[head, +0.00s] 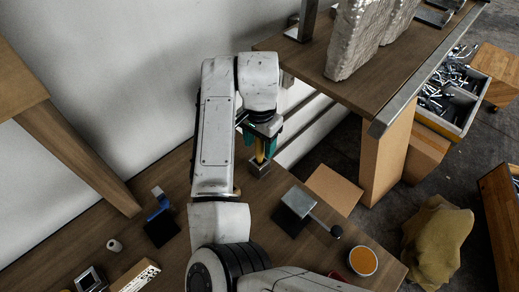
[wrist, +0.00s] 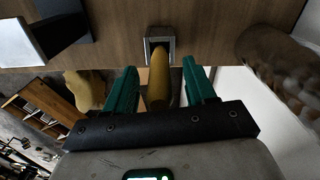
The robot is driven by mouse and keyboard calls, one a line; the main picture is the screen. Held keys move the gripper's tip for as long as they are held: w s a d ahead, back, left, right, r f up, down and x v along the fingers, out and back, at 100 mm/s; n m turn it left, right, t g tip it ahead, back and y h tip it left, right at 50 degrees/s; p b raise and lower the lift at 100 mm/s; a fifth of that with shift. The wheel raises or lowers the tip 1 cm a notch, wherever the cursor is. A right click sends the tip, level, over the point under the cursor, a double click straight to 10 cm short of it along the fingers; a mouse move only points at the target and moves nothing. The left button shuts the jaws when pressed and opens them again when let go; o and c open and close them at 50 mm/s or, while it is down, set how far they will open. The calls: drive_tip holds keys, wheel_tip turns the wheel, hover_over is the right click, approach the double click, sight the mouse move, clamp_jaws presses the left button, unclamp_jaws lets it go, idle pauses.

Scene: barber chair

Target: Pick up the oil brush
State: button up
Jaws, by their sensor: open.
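A yellow handle with a square grey metal part at its far end, which looks like the oil brush, shows in the head view (head: 260,160) under my gripper. In the wrist view the yellow handle (wrist: 159,80) points away from the palm, with the square metal part (wrist: 160,42) at its tip by the wooden table (wrist: 210,25). My gripper (wrist: 161,85) is open. Its green fingers stand on both sides of the yellow handle with a gap on each side. In the head view my gripper (head: 257,145) partly hides the handle.
A metal-headed tool (head: 299,203) lies right of it on the table. A blue-and-black item (head: 160,222) lies to the left. An orange-topped round tin (head: 362,261) is near the front edge. A higher bench (head: 300,62) with pale stone blocks (head: 358,35) stands close behind right.

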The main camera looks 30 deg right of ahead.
drive_tip(key=shift+f, duration=0.25)
drive_tip(key=shift+c, duration=0.5)
clamp_jaws()
